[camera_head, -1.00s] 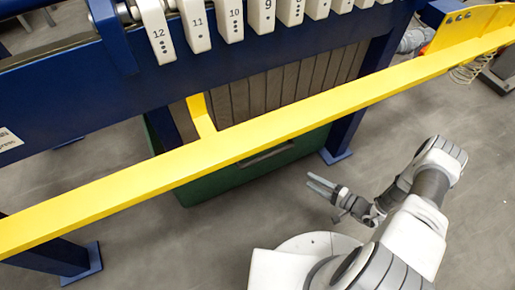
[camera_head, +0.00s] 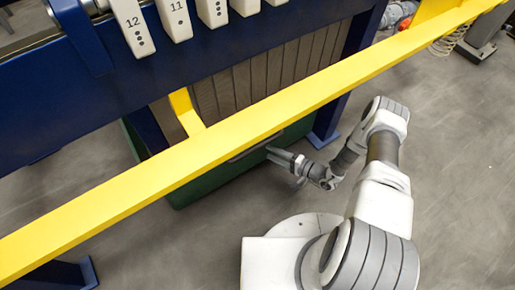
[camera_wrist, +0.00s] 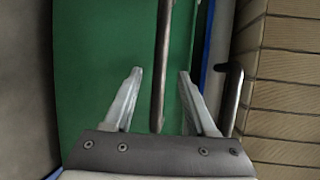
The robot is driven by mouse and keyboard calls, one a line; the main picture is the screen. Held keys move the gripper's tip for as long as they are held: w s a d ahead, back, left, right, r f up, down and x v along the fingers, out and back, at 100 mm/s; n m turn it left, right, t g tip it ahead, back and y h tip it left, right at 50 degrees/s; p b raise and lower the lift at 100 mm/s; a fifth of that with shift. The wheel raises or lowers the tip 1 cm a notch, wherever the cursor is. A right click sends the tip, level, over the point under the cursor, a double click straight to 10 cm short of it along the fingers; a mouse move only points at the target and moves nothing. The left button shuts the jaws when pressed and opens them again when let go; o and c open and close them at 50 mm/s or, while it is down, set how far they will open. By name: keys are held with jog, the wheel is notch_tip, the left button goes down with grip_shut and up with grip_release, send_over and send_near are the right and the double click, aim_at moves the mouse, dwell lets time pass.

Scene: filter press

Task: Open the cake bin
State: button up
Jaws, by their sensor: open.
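The cake bin (camera_head: 200,188) is a green box low under the press, partly hidden by the yellow rail. Its dark bar handle (camera_head: 258,148) runs along the front face. In the wrist view the green front (camera_wrist: 95,60) fills the middle, and the handle bar (camera_wrist: 162,55) shows between my fingers. My gripper (camera_head: 271,154) is at the bin front, near the right end of the handle. In the wrist view my gripper (camera_wrist: 160,73) is open, with one finger on each side of the bar in the picture. I cannot tell whether the fingers touch it.
A yellow rail (camera_head: 240,129) crosses above the bin and my gripper. A blue press leg (camera_head: 327,125) stands right of the bin. Numbered white plate handles (camera_head: 130,22) line the blue frame above. Grey floor in front of the bin is clear.

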aim_at(257, 147)
jog(key=b+x, duration=0.1)
jog(key=x, duration=0.6)
jog(key=shift+w+a+b, duration=0.1)
jog(key=shift+b, duration=0.25)
grip_shut()
dwell(1.0)
